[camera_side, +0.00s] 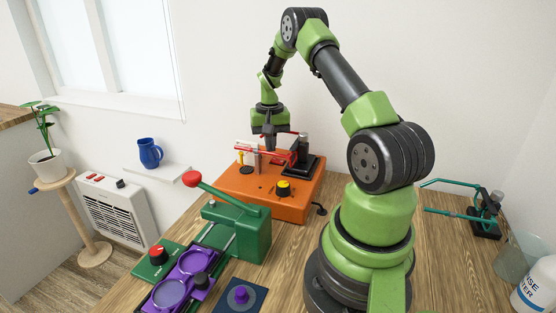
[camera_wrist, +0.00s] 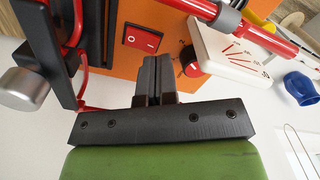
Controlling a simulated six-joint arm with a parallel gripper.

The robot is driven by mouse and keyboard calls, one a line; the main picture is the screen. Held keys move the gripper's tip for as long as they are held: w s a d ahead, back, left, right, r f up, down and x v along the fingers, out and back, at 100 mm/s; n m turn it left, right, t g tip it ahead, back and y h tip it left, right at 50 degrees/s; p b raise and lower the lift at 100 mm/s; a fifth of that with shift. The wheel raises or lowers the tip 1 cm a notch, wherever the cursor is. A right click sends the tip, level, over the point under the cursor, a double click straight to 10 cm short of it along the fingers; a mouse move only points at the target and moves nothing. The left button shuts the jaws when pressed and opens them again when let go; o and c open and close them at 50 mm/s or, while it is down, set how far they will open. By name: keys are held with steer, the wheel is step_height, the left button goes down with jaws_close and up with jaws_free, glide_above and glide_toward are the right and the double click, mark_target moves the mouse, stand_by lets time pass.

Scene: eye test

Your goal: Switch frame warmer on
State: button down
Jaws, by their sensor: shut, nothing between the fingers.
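An orange box (camera_side: 262,200), which seems to be the frame warmer, stands on the wooden table. Its orange panel (camera_wrist: 178,50) fills the upper middle of the wrist view. A red rocker switch (camera_wrist: 144,38) with white marks sits on that panel; I cannot tell which side is pressed. In the side view my gripper (camera_side: 270,146) hangs over the back part of the box, and the switch cannot be made out there.
A red rod (camera_wrist: 252,32) and a white scale plate (camera_wrist: 235,50) with a red knob lie right of the fingers. A black knob with a yellow top (camera_side: 283,188) is on the box front. A green lever press (camera_side: 237,230) stands before it.

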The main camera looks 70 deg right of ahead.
mark_target(271, 161)
steer(key=shift+f, duration=1.3)
stand_by(0.7)
steer(key=shift+r, duration=3.55)
steer(key=w+a+r+n+t, duration=0.1)
steer(key=a+r+n+t, duration=0.2)
steer(key=a+r, duration=1.25)
steer(key=s+a+r+n+t+y, duration=0.2)
steer(key=s+a+n+t, duration=0.2)
steer(key=s+a, duration=0.9)
steer(key=a+n, duration=0.1)
steer(key=a, duration=0.1)
steer(key=shift+s+a+r, duration=0.2)
steer(key=shift+a+r, duration=0.1)
